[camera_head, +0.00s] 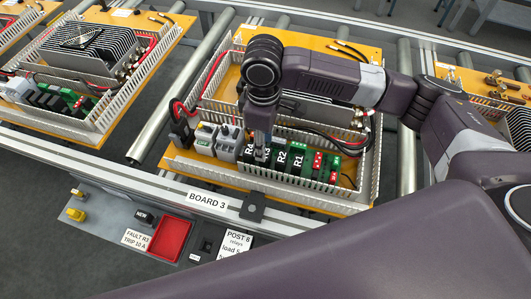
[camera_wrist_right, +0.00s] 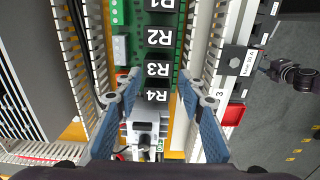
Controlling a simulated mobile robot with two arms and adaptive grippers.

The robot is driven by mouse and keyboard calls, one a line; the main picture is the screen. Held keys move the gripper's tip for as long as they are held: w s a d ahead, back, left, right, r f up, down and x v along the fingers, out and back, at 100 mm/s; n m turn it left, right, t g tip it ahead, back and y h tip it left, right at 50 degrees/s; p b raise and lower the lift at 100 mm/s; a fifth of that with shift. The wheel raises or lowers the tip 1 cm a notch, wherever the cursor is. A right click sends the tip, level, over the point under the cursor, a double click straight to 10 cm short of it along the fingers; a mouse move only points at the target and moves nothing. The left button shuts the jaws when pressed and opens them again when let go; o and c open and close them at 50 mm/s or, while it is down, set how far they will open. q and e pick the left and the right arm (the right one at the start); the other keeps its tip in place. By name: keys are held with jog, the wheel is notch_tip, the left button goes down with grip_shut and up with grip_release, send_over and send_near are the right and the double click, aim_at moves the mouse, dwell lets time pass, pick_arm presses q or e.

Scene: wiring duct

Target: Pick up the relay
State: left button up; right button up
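Black relays marked R1 (camera_head: 298,161), R2 (camera_head: 282,157), R3 (camera_head: 267,152) and R4 (camera_head: 249,147) sit in a row on the green strip of the board. R3 is partly hidden by my right gripper (camera_head: 261,154) in the head view. In the right wrist view, R3 (camera_wrist_right: 158,69) and R4 (camera_wrist_right: 157,95) lie between the two blue fingers of my right gripper (camera_wrist_right: 159,78). The fingers are open, with a gap on either side of the row. Nothing is held. My left gripper is not in view.
Slotted duct walls (camera_head: 290,181) run along the row, with grey modules (camera_head: 222,147) beside R4. A red tray (camera_head: 172,238) and a "FAULT R3 TRIP 10 A" label (camera_head: 137,240) lie in front of the board. Another board (camera_head: 85,65) stands at the left.

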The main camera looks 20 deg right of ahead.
jog(key=f, duration=0.4)
jog(key=shift+w, duration=0.2)
jog(key=c, duration=0.7)
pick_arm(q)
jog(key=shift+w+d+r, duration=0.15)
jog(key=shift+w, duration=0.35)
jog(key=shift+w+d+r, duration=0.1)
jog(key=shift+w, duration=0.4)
pick_arm(e)
notch_tip(320, 180, up, 20)
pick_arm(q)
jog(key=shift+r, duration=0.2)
pick_arm(e)
jog(key=shift+r, duration=0.1)
pick_arm(q)
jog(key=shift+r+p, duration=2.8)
jog(key=shift+p, duration=0.25)
pick_arm(e)
jog(key=shift+r, duration=1.9)
